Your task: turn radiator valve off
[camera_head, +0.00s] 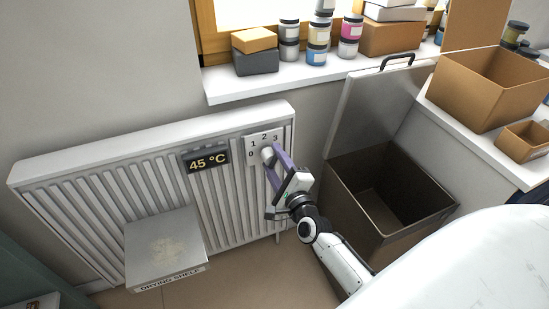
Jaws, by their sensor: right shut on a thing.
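The white radiator (100,190) stands against the wall at the left. A dark display (206,158) on it reads 45 °C. To the right of the display is a pale dial plate (254,141) marked 0, 1, 2 and 3. The valve knob (266,152) sits on this plate, mostly hidden by my gripper. My right gripper (269,158) is shut on the knob, with its arm coming from the lower right. The knob's setting cannot be made out. My left gripper is not in view.
A drying shelf (165,245) juts out in front of the radiator. An open metal bin (385,195) with a raised lid stands right of my arm. The sill (290,80) above holds jars and boxes. Cardboard boxes (490,85) stand at the right.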

